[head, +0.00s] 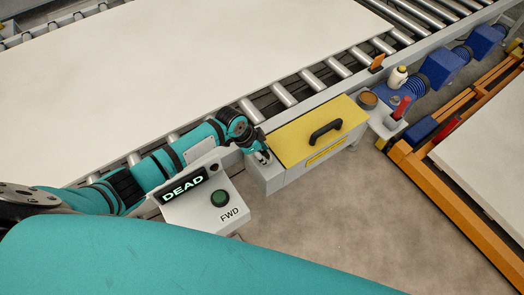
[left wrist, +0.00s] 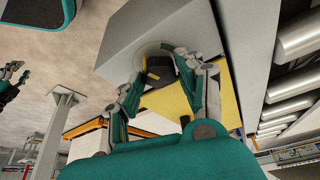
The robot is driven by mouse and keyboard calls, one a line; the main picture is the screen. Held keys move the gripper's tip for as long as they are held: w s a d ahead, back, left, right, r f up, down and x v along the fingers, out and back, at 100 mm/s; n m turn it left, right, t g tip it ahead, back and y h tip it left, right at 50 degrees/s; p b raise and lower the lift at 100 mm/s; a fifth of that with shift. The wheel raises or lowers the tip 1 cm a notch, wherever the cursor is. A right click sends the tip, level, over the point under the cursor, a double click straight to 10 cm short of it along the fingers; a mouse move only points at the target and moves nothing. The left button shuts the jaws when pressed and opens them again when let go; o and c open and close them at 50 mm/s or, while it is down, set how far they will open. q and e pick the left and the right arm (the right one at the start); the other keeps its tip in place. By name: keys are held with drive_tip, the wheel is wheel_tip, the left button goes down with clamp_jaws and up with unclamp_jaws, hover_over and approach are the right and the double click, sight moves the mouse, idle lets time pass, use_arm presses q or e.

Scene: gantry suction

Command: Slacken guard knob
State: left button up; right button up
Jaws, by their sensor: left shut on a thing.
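The guard knob (left wrist: 160,70) is a dark, blocky knob on the face of a grey box, seen in the left wrist view. The fingers of my left gripper (left wrist: 160,77) are on either side of it, shut on it. In the head view my left gripper (head: 263,157) is at the grey box (head: 268,178), beside the yellow guard cover (head: 305,132) with its black handle (head: 325,133); the knob is hidden there. The cover looks closed. What looks like my right gripper (left wrist: 12,76) is small at the left edge of the left wrist view, its fingers too small to judge.
A control box (head: 202,212) with a lit "DEAD" display (head: 183,188) and a green FWD button (head: 220,198) stands below my left arm. Rollers (head: 310,83) carry a large pale board (head: 170,60). A red-handled tool (head: 401,108) and a white bottle (head: 397,77) stand to the right.

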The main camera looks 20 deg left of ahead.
idle(0.3)
use_arm(q)
drive_tip(key=o, duration=1.2)
drive_tip(key=shift+c, duration=0.2)
drive_tip(key=v, duration=1.2)
